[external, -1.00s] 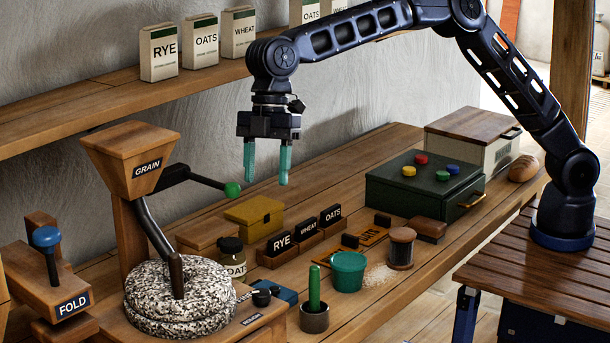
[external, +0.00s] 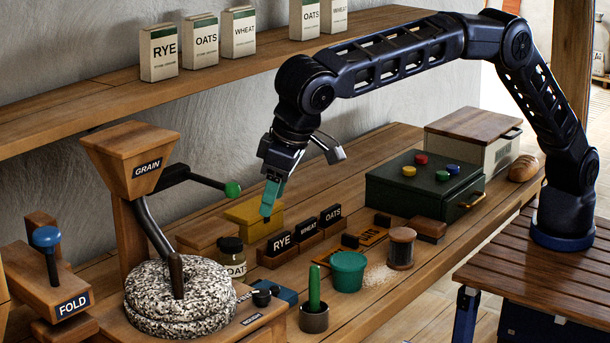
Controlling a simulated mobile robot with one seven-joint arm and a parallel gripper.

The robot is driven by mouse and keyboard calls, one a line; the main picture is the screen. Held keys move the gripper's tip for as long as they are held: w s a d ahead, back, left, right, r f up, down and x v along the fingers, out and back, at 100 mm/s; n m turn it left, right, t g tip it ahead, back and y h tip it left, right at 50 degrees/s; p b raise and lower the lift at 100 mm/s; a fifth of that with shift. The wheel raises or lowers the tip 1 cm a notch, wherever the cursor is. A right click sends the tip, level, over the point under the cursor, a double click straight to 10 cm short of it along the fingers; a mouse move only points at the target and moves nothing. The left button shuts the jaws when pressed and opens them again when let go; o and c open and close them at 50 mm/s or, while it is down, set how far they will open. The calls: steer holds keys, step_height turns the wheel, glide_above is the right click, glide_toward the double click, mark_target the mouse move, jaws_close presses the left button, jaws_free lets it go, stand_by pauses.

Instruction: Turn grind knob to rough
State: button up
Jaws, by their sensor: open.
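The grain mill has a wooden hopper marked GRAIN (external: 137,160) over speckled round millstones (external: 178,308). A small black knob (external: 262,298) sits on the wooden base at the right of the stones. A small dark label (external: 251,319) is on the base's front edge; its lettering is too small to read surely. I cannot tell which way the knob points. My gripper (external: 267,214) has teal fingers pointing down, tilted, above and behind the knob and clear of it. It is open and empty; the fingers overlap in this view.
A jar marked OATS (external: 232,260) and a yellow box (external: 258,225) stand behind the knob. A green upright handle in a dark cup (external: 314,318) and a teal bucket (external: 348,272) stand to its right.

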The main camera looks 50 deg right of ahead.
step_height(320, 180, up, 2)
steer(key=s+a+m+t, duration=0.1)
steer(key=s+m, duration=0.2)
glide_toward(262, 292)
steer(key=x, duration=0.8)
steer(key=shift+w+f, duration=0.1)
steer(key=shift+f, duration=0.2)
steer(key=shift+c, duration=0.2)
steer(key=c, duration=0.9)
